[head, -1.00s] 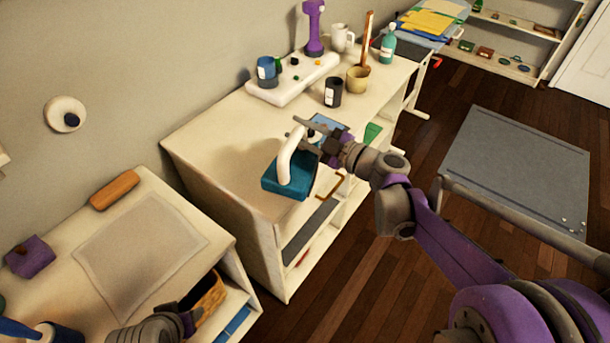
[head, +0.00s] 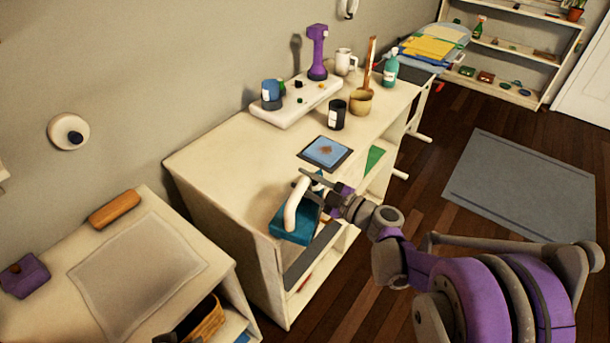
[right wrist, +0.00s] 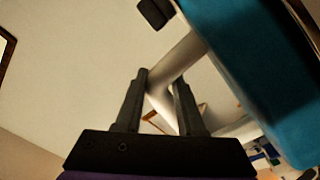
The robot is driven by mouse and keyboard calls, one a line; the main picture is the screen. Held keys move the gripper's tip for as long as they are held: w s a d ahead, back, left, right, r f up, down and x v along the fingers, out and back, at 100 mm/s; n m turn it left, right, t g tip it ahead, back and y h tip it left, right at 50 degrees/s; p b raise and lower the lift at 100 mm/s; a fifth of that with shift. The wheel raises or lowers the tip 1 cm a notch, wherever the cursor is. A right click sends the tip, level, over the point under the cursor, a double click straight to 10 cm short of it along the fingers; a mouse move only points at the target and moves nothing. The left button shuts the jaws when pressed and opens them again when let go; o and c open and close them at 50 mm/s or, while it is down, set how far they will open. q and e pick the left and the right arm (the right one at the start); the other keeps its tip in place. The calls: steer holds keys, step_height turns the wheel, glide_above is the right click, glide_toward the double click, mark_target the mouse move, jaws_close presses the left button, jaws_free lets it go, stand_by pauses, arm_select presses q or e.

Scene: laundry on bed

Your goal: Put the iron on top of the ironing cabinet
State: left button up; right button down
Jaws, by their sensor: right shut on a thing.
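The iron has a teal body (head: 293,226) and a white handle (head: 293,208). My right gripper (head: 311,184) is shut on the white handle. In the right wrist view, the two dark fingers (right wrist: 160,105) sit on either side of the handle and the teal body (right wrist: 260,75) fills the upper right. In the head view the iron overlaps the near front edge of the long cream cabinet (head: 225,160). I cannot tell whether its base touches the top. My left gripper is not clearly in view.
A blue pad with a brown mark (head: 325,152) lies on the cabinet top behind the iron. A white tray (head: 293,104), dark cup (head: 337,115), tan pot (head: 361,102) and green bottle (head: 390,72) stand farther back. The cabinet top left of the iron is bare. A lower cream unit (head: 215,255) stands left.

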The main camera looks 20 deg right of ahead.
steer(key=c, duration=0.8)
jaws_free()
steer(key=shift+o, duration=1.4)
steer(key=shift+r, duration=0.1)
